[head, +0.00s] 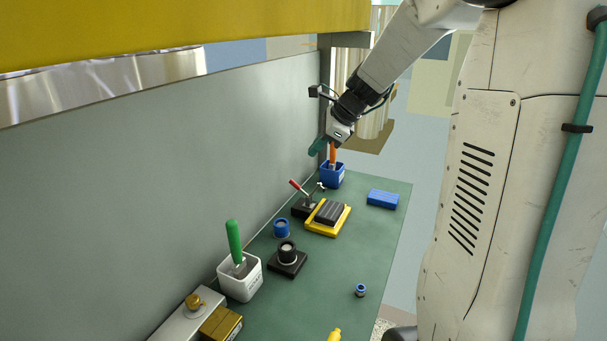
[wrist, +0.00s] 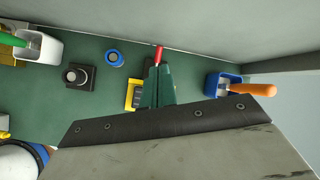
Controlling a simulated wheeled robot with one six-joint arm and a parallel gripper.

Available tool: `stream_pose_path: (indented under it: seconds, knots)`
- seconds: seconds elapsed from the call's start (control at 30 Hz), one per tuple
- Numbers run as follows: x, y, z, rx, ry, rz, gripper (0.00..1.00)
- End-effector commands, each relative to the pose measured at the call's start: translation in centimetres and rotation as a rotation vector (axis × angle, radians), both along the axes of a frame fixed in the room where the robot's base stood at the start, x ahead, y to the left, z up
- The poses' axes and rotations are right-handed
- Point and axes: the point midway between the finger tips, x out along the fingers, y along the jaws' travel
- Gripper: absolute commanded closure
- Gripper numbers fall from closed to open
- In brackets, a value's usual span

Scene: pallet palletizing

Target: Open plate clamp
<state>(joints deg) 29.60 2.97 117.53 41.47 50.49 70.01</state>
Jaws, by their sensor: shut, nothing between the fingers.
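The plate clamp (head: 303,208) has a dark base and a red-tipped lever (head: 297,187) that slants up to the left, beside the back wall. A yellow fixture (head: 328,218) with a dark block on it sits right in front of the clamp. My gripper (head: 317,148) is shut and empty, above the bench and a little to the right of the clamp. In the wrist view, my gripper's green fingers (wrist: 159,88) cover most of the clamp and part of the yellow fixture (wrist: 131,94). The red lever tip (wrist: 158,52) shows just beyond the fingers. Whether the clamp presses on anything is unclear.
A blue bin (head: 333,178) with an orange-handled tool stands close right of the clamp. A blue block (head: 382,199), blue ring (head: 281,228), black round part (head: 287,258) and white bin (head: 240,285) are nearby.

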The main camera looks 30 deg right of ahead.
Motion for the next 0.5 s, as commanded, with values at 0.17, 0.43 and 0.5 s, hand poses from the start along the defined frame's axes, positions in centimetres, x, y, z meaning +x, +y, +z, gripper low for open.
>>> stream_pose_path:
  seconds: [0.17,0.43,0.5]
  knots:
    - [-1.7,-0.6,1.7,-0.306,-0.158,0.305,1.00]
    - [-2.5,-1.8,1.7,-0.673,-0.280,0.730,1.00]
    - [-2.5,-2.0,1.7,-0.717,-0.294,0.790,1.00]
